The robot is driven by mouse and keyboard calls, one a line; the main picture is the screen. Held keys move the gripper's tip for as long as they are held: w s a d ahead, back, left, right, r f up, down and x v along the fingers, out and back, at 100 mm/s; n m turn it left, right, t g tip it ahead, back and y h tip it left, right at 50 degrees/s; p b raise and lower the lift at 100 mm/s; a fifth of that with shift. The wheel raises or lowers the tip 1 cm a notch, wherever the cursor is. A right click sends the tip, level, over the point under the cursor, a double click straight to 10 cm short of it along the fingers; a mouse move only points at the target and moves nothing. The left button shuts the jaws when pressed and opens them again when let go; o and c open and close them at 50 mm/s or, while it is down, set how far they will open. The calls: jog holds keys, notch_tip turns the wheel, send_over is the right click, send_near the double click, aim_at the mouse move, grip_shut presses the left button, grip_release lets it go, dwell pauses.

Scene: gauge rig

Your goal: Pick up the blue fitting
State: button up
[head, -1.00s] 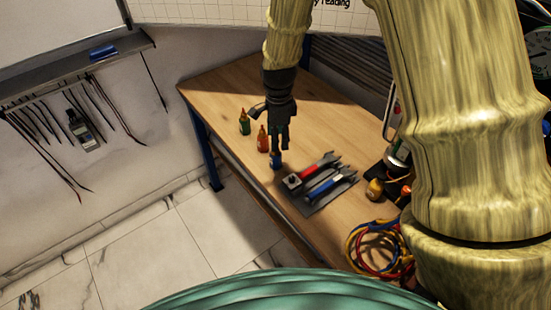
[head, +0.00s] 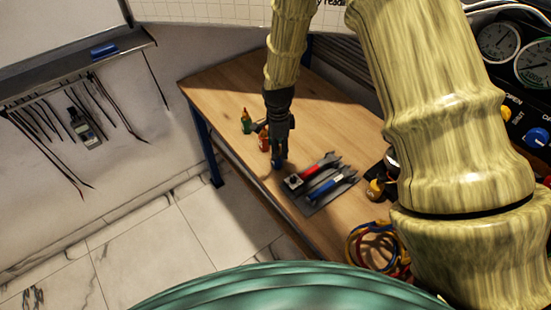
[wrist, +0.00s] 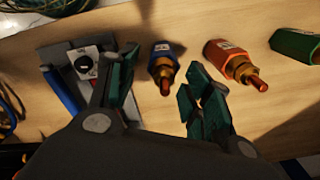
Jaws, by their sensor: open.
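The blue fitting (wrist: 166,64) stands on the wooden bench in the wrist view, with a blue body and a brass tip. In the head view only a small blue part of it (head: 277,162) shows below my gripper (head: 280,150). In the wrist view my gripper (wrist: 160,95) is open, and the fitting lies between and just beyond its two fingers, with nothing held. Whether a finger touches it I cannot tell.
An orange fitting (wrist: 232,62) stands close right of the fingers, with a green fitting (wrist: 296,46) beyond. A grey tray (head: 318,202) with red- and blue-handled tools lies on the other side. Coiled hoses (head: 372,245) lie near the bench's front. The bench's back (head: 240,85) is clear.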

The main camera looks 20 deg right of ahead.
jog(key=shift+w+f, duration=0.2)
jog(key=c, duration=0.7)
jog(key=shift+r, duration=0.1)
grip_shut()
